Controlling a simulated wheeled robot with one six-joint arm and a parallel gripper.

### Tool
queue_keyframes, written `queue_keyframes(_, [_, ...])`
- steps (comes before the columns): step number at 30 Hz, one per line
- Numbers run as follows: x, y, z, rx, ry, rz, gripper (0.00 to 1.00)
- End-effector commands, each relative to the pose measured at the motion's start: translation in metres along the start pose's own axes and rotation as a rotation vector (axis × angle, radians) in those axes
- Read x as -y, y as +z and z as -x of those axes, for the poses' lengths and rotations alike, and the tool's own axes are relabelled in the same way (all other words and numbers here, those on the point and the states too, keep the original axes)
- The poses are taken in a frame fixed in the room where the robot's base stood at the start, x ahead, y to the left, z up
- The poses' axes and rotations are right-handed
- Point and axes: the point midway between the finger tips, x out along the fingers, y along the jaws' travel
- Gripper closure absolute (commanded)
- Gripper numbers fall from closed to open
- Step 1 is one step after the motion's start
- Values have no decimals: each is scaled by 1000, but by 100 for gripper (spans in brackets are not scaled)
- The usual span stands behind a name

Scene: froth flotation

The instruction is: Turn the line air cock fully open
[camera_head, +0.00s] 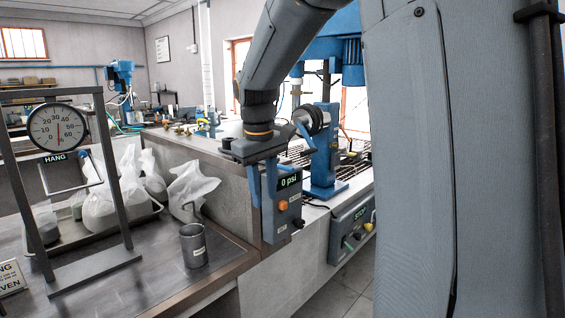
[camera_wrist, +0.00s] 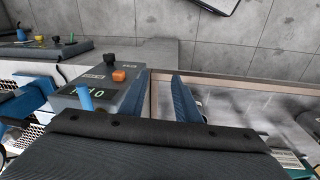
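A grey control box (camera_head: 288,206) with a "0 psi" display, an orange knob (camera_head: 282,205) and a black knob (camera_head: 298,223) stands at the bench end. In the wrist view the box (camera_wrist: 105,84) also shows its orange knob (camera_wrist: 119,75), black knob (camera_wrist: 110,59) and an upright blue handle (camera_wrist: 83,98). That handle may be the line air cock; I cannot read a label for it. My gripper (camera_head: 262,204) points down close beside the box. In the wrist view my gripper (camera_wrist: 161,76) has its blue fingers apart with nothing between them, to the right of the knobs.
A blue flotation machine (camera_head: 325,160) stands behind the box, with a lower control panel (camera_head: 351,228) at right. A hanging scale (camera_head: 57,128), white bags (camera_head: 191,188) and a metal cup (camera_head: 193,246) stand on the left bench. Bare floor (camera_head: 345,285) shows at lower right.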

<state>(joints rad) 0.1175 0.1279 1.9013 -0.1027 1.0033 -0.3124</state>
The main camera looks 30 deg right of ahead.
Motion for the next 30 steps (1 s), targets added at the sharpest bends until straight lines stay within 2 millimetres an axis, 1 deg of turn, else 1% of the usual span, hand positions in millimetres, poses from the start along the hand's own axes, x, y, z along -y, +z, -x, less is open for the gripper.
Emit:
queue_keyframes(1, [-20,-14,22,1,16,17,71])
queue_keyframes(3, [-43,-24,51,15,34,49,71])
queue_keyframes(6, [-67,-31,85,33,54,78,71])
queue_keyframes(9, [-83,-34,109,47,65,97,71])
queue_keyframes(12, [-90,-34,120,55,70,106,71])
queue_keyframes(14, [-92,-33,121,58,71,109,71])
queue_keyframes(16, [-93,-32,116,60,71,110,71])
queue_keyframes(24, [-95,-30,76,60,70,110,71])
queue_keyframes(30, [-97,-29,54,58,72,109,71])
